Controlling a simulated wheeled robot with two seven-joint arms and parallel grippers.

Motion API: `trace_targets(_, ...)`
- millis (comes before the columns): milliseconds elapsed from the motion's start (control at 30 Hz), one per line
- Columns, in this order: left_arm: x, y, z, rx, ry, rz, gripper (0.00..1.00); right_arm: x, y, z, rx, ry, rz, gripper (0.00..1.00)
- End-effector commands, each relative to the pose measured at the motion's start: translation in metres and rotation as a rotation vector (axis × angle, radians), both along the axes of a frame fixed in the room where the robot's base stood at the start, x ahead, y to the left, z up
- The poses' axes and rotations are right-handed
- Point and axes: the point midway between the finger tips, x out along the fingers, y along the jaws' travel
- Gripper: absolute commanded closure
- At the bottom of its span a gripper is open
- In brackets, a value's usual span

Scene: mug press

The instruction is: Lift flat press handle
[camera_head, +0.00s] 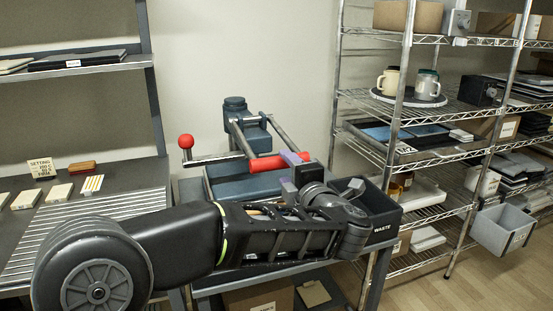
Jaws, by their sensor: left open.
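The flat press (235,186) stands on a stand in the middle, a blue-grey body with a dark round top. Its handle (264,163) is a red grip bar across two metal arms that slope down toward me. My left arm comes in from the lower left and crosses in front of the press. My left gripper (290,172) is open at the right end of the red grip. One finger overlaps that end in the picture; I cannot tell whether it touches. The arm hides the lower front of the press. My right gripper is out of view.
A black waste bin (375,211) sits just right of my gripper. A red ball knob (186,142) on a rod sticks out left of the press. A wire shelf with mugs (427,84) stands at right, and a slatted counter (95,215) at left.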

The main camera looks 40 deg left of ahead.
Motion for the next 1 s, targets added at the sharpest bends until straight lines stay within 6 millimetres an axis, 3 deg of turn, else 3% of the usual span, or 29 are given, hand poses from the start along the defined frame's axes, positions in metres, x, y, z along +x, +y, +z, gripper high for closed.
trace_targets(600, 0.041, 0.06, -0.005, 0.001, 0.001, 0.001, 0.49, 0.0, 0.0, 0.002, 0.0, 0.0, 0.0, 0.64)
trace_targets(933, 0.044, 0.064, -0.005, 0.001, 0.002, -0.001, 0.49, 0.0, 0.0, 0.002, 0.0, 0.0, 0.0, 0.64)
trace_targets(1000, 0.044, 0.064, -0.005, 0.001, 0.002, -0.001, 0.54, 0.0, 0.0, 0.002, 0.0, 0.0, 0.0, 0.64)
